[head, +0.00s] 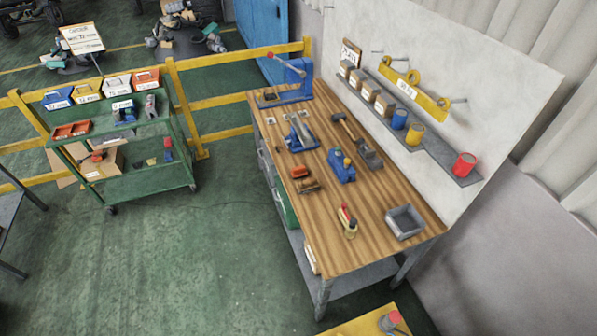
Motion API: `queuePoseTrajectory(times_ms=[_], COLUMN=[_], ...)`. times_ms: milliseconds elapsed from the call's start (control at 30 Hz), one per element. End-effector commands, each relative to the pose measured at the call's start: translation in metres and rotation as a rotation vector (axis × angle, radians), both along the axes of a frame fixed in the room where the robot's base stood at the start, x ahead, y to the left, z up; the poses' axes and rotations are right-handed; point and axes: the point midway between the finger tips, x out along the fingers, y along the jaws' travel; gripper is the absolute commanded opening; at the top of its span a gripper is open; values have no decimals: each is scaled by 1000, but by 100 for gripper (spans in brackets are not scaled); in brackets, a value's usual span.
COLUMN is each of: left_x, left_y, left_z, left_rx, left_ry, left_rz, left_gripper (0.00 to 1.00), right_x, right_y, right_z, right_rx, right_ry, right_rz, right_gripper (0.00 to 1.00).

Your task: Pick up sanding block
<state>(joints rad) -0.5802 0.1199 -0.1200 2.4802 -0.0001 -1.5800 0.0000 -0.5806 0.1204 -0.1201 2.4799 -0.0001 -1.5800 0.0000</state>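I cannot tell for sure which item is the sanding block. On the wooden workbench (275,151), near its left edge, lies a small orange-red block (299,171). Just in front of it lies a brown block-like item (307,186). Either may be the sanding block; they are too small to tell. Neither of my grippers is in the head view, and nothing is seen touching these items.
The bench also holds a blue tool (341,165), a blue vise (300,134), a hammer (345,124), a red-and-cream bottle-like item (347,220) and a grey bin (405,222). A green cart (140,182) stands left. The green floor between is clear.

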Motion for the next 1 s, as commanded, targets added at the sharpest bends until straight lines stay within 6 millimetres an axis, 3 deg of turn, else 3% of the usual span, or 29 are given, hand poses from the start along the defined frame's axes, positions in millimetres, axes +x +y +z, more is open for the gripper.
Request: queuePoseTrajectory(times_ms=[267, 867, 1000], left_x=[0, 0, 0], left_y=[0, 0, 0], left_z=[0, 0, 0], left_rx=[0, 0, 0], left_ry=[0, 0, 0], left_rz=[0, 0, 0], left_gripper=[43, 43, 43], right_x=[0, 0, 0], right_y=[0, 0, 0], right_z=[0, 0, 0], right_rx=[0, 0, 0], right_ry=[0, 0, 0], right_rz=[0, 0, 0], right_gripper=[43, 100, 100])
